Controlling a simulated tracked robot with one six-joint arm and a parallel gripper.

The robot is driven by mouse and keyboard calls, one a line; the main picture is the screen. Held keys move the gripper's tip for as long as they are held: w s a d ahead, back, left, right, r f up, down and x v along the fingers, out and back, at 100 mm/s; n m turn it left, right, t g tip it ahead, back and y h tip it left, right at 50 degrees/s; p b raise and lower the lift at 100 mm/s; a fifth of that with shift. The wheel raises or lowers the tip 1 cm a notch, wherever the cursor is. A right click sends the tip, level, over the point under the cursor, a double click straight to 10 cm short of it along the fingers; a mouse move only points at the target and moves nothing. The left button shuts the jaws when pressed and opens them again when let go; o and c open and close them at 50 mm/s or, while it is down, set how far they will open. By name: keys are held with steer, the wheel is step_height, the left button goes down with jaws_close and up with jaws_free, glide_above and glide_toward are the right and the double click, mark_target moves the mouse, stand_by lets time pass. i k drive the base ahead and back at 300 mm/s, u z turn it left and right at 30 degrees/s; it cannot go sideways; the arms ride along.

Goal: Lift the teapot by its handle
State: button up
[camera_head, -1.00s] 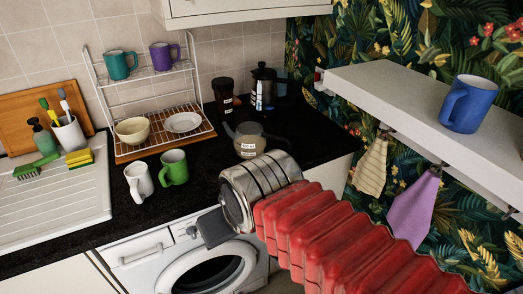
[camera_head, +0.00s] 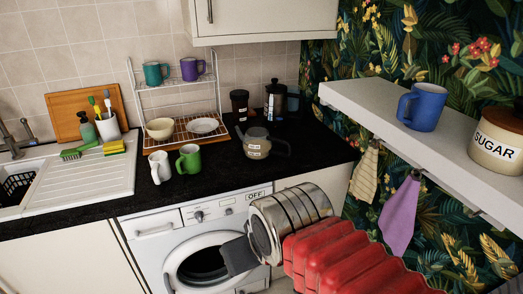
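The teapot (camera_head: 256,147) stands on the black worktop (camera_head: 300,160), right of the green mug. It looks like a glass pot with small labels. Its spout points left and its dark handle (camera_head: 280,146) is on the right. My arm reaches in from the lower right, with red ribbed sleeves and a metal end. My gripper (camera_head: 240,256) shows only as a dark grey flat part at this end, in front of the washing machine. It is lower than the teapot in the picture and apart from it. Its fingertips cannot be made out.
A white mug (camera_head: 160,167) and green mug (camera_head: 189,159) stand left of the teapot. A wire rack (camera_head: 178,135) and dark jars (camera_head: 240,104) stand behind. A shelf (camera_head: 365,103) at right holds a blue mug (camera_head: 421,107) and sugar jar (camera_head: 497,140).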

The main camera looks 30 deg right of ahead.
mark_target(257, 142)
steer(key=z, duration=1.05)
steer(key=i, duration=0.9)
steer(key=u, duration=2.2)
